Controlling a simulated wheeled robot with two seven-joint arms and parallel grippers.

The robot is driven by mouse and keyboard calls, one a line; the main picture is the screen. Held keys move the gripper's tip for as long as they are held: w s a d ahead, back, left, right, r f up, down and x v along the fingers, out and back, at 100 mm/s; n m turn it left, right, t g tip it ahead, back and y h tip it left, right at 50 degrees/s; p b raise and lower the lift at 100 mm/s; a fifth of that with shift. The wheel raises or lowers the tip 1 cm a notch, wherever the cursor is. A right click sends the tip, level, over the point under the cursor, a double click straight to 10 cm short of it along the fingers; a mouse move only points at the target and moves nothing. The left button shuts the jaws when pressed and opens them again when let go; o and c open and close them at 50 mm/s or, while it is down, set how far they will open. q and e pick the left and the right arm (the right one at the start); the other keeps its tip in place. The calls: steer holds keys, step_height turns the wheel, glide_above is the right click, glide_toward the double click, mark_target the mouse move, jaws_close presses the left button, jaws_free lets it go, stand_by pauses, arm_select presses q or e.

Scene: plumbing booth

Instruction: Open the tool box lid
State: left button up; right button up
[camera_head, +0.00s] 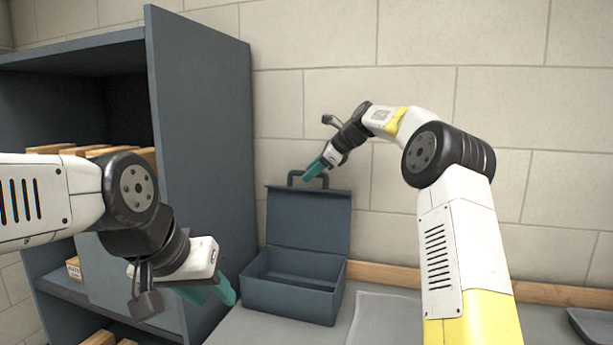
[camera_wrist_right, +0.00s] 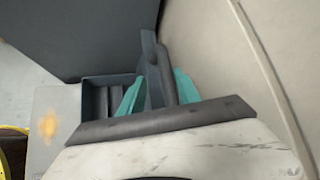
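The dark blue-grey tool box (camera_head: 290,297) stands on the counter beside the tall cabinet. Its lid (camera_head: 308,222) stands up at the back, leaning near the wall, so the box is open and its inside shows. The lid's handle (camera_head: 295,176) is at its top edge. My right gripper (camera_head: 316,168) is at the handle. In the right wrist view, its teal fingers (camera_wrist_right: 158,88) are apart, one on each side of the handle (camera_wrist_right: 166,72); I see gaps beside it. My left gripper (camera_head: 212,291) is left of the box, low in front of the cabinet, with its fingers apart and empty.
The blue-grey cabinet (camera_head: 200,130) with wooden blocks on its shelves stands at the left. A brick wall (camera_head: 310,60) closes the back. A pale grey mat (camera_head: 385,318) lies right of the box, and a dark tray (camera_head: 592,325) is at the far right.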

steer(key=shift+v, duration=2.7)
steer(key=s+d+n+h, duration=0.15)
steer(key=s+n, duration=0.45)
steer(key=s, duration=0.6)
steer(key=s+d+n+h, duration=0.15)
steer(key=s+n, duration=0.35)
steer(key=s, duration=0.7)
steer(key=s+d+f+n+h, duration=0.1)
steer(key=s+f+n, duration=0.3)
steer(key=s, duration=0.6)
steer(key=s+d+f+n+h, duration=0.1)
steer(key=s+d+f+n, duration=0.2)
steer(key=s+f+n, duration=0.2)
steer(key=s+f, duration=0.3)
steer(key=s, duration=0.3)
steer(key=shift+d+f+n+h, duration=0.2)
steer(key=shift+f+n+h, duration=0.1)
steer(key=shift+f, duration=0.05)
